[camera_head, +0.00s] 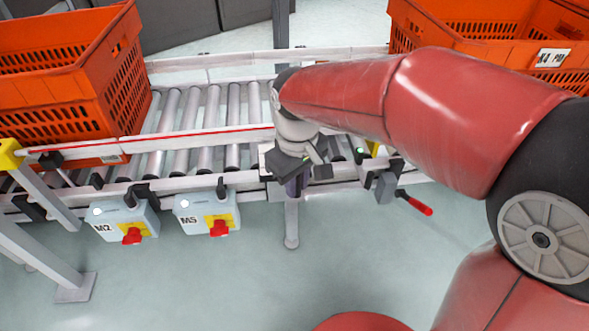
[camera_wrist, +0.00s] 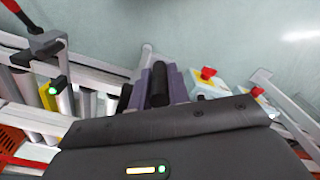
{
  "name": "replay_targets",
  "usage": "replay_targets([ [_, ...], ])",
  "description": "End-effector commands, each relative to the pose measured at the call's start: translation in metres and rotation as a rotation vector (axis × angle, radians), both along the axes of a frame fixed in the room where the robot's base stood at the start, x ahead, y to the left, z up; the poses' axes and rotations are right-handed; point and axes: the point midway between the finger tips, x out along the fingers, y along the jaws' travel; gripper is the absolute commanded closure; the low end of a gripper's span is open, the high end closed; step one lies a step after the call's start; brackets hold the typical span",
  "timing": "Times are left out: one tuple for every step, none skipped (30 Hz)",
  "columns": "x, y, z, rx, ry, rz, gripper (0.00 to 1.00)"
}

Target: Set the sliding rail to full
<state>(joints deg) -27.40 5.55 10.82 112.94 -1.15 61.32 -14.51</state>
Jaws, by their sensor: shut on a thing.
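A white rail with a red stripe (camera_head: 190,137) runs along the near side of the roller conveyor in the head view; I cannot tell for certain that it is the sliding rail. My gripper (camera_wrist: 157,88) points down at the conveyor's near edge, and it also shows in the head view (camera_head: 296,186). Its purple fingers are shut on a black cylindrical handle (camera_wrist: 159,82), which shows between them in the wrist view. In the head view my wrist and gripper hide the handle and its mounting.
Orange totes stand at the left (camera_head: 65,80) and back right (camera_head: 480,38) on the conveyor. Switch boxes M2 (camera_head: 112,212) and M5 (camera_head: 190,204), with red knobs, hang left of my gripper. A red-handled lever (camera_head: 418,205) sticks out at right. The floor in front is clear.

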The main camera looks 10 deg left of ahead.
Motion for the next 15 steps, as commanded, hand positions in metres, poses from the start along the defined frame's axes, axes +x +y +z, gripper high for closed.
replay_targets([
  [-0.0039, -0.0013, -0.0002, -0.004, 0.005, 0.001, 1.0],
  [-0.0044, -0.0015, -0.0003, -0.004, 0.006, 0.001, 1.0],
  [-0.0045, -0.0015, -0.0003, -0.005, 0.006, 0.001, 1.0],
  [-0.0046, -0.0015, -0.0003, -0.005, 0.006, 0.001, 1.0],
  [-0.0048, -0.0015, -0.0004, -0.005, 0.008, 0.001, 1.0],
  [-0.005, -0.0016, -0.0005, -0.006, 0.008, 0.002, 1.0],
  [-0.0052, -0.0017, -0.0005, -0.007, 0.009, 0.002, 1.0],
  [-0.0053, -0.0018, -0.0006, -0.008, 0.01, 0.002, 1.0],
  [-0.0055, -0.0019, -0.0006, -0.009, 0.01, 0.002, 0.79],
  [-0.0056, -0.0019, -0.0006, -0.008, 0.011, 0.002, 0.75],
  [-0.0055, -0.0018, -0.0005, -0.008, 0.01, 0.002, 0.72],
  [-0.0052, -0.0017, -0.0004, -0.008, 0.01, 0.002, 0.66],
  [-0.0049, -0.0017, -0.0004, -0.007, 0.009, 0.002, 0.62],
  [-0.0047, -0.0016, -0.0004, -0.006, 0.008, 0.002, 0.6],
  [-0.0044, -0.0016, -0.0004, -0.007, 0.008, 0.002, 0.6],
])
